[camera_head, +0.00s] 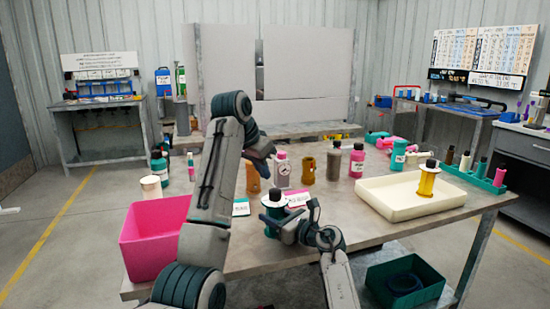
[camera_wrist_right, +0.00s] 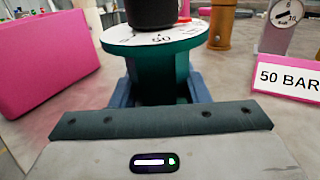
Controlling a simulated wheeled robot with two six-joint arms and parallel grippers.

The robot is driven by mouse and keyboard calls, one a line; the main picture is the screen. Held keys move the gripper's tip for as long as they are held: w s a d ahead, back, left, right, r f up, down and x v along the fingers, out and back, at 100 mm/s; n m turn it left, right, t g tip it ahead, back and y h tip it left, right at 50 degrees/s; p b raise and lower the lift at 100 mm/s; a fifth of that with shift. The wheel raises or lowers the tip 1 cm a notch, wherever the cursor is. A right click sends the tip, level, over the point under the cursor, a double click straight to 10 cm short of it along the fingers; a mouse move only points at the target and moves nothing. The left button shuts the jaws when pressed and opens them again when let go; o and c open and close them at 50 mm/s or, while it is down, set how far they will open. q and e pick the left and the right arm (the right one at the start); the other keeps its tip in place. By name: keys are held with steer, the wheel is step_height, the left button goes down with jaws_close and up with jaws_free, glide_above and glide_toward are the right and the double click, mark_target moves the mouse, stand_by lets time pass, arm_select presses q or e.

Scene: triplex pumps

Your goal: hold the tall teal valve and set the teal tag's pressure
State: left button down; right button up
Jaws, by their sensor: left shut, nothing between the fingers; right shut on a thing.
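A teal valve (camera_head: 272,228) with a white dial plate and black knob stands upright near the table's front edge. My right gripper (camera_head: 291,232) is shut on its body. In the right wrist view, the teal valve (camera_wrist_right: 162,75) sits between the fingers, and its white dial (camera_wrist_right: 150,36) shows "50" toward the camera, under the black knob (camera_wrist_right: 151,12). The teal tag (camera_head: 241,208) lies left of the valve; its writing is too small to read. My left gripper (camera_head: 266,168) is shut and empty, above and behind the valve. Its arm hides part of the table.
A pink-edged tag (camera_head: 299,199) beside the valve reads "50 BAR". A pink bin (camera_head: 150,240) is at the left. A cream tray (camera_head: 385,198) holds a yellow valve (camera_head: 428,180). Several other valves and a pressure gauge (camera_head: 282,172) stand behind.

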steer(key=o, duration=1.3)
steer(key=shift+s+d, duration=0.1)
steer(key=shift+d, duration=0.05)
